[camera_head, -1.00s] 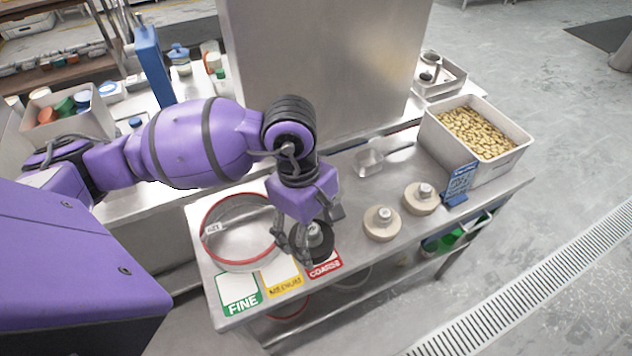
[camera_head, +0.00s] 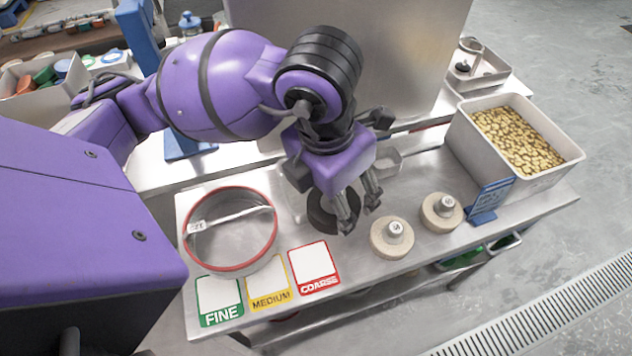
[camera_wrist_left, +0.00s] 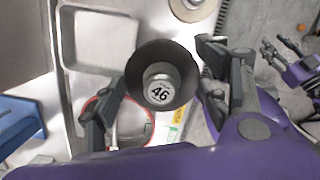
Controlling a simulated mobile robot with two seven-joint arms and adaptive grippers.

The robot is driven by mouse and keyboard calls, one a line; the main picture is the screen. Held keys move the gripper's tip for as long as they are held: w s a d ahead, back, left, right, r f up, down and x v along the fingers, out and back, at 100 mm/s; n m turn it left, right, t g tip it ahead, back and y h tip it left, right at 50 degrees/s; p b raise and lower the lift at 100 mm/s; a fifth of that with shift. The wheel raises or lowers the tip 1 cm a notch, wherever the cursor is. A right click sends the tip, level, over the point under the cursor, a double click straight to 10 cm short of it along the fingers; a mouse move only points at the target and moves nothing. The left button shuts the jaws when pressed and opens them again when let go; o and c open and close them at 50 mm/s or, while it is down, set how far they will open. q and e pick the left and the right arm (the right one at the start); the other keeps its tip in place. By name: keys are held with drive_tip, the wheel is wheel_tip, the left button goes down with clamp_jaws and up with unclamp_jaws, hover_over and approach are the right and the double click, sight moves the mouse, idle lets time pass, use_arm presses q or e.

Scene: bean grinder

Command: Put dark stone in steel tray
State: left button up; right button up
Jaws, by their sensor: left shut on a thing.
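The dark stone (camera_head: 322,217) is a black disc with a steel knob. My left gripper (camera_head: 357,211) is shut on its knob, behind and right of the COARSE card. In the left wrist view the stone (camera_wrist_left: 140,82) sits between the fingers (camera_wrist_left: 160,98), its knob marked 46. Its height above the table is hard to tell. A rectangular steel pan (camera_head: 389,163), partly hidden by my gripper, lies just behind it; a rectangular steel tray or pan (camera_wrist_left: 98,38) shows beside the stone in the wrist view. Another steel tray (camera_head: 492,79) stands at the back right. My right gripper (camera_wrist_left: 285,52) appears open and empty.
Two pale stones (camera_head: 391,239) (camera_head: 441,212) stand right of my gripper. A bin of beans (camera_head: 560,163) and a blue sign (camera_head: 488,201) are further right. A red-rimmed sieve (camera_head: 190,245) and the FINE (camera_head: 219,298), MEDIUM and COARSE (camera_head: 314,268) cards lie left. A steel panel (camera_head: 420,60) rises behind.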

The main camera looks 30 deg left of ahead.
use_arm(q)
drive_tip(key=b, duration=0.2)
drive_tip(key=w+a+f+b, duration=0.1)
drive_tip(key=b, duration=0.1)
drive_tip(key=shift+w+a+f, duration=0.1)
drive_tip(key=shift+a+f, duration=0.1)
drive_tip(key=shift+f, duration=0.1)
drive_tip(key=b, duration=0.1)
drive_tip(key=w+a+b, duration=0.1)
drive_tip(key=shift+w+a+f+b, duration=0.25)
drive_tip(key=shift+b, duration=0.1)
drive_tip(key=w+a+f, duration=0.5)
drive_tip(key=a+f, duration=0.1)
drive_tip(key=shift+w, duration=0.35)
drive_tip(key=shift+w+a+f, duration=0.25)
drive_tip(key=shift+w+f, duration=0.1)
drive_tip(key=shift+f, duration=0.25)
wheel_tip(320, 180, down, 4)
drive_tip(key=shift+w+a+r, duration=0.15)
drive_tip(key=shift+r, duration=0.05)
use_arm(e)
wheel_tip(320, 180, down, 7)
drive_tip(key=s, duration=0.2)
drive_tip(key=shift+a+g, duration=0.25)
drive_tip(key=shift+g, duration=0.05)
drive_tip(key=shift+s+f, duration=0.15)
